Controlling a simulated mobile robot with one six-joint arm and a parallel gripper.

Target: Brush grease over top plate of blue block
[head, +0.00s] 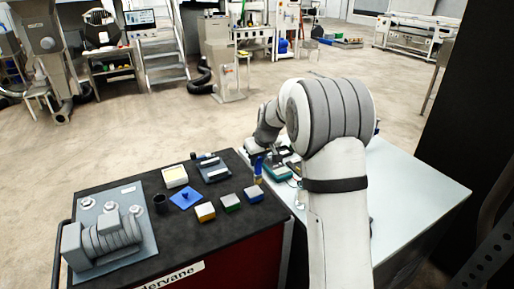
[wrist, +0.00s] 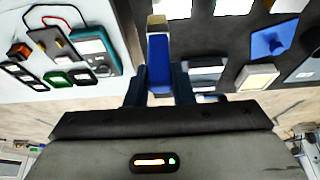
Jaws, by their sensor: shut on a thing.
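The blue block (head: 253,195) sits on the black cart top near its right edge, with a pale top plate. In the wrist view a pale-topped block at the top edge looks like the same one (wrist: 173,8), partly cut off. My gripper (wrist: 158,88) is shut on the blue handle of a brush (wrist: 159,62). In the head view the brush (head: 258,167) is upright, bristles down, just behind the blue block. The gap between bristles and block is too small to judge.
A green block (head: 230,202) and an orange block (head: 205,212) stand left of the blue one. A blue plate (head: 186,199), a black cup (head: 160,203) and a grey roller machine (head: 105,238) lie further left. A pale table (head: 420,187) adjoins on the right, holding a teal meter (wrist: 92,46).

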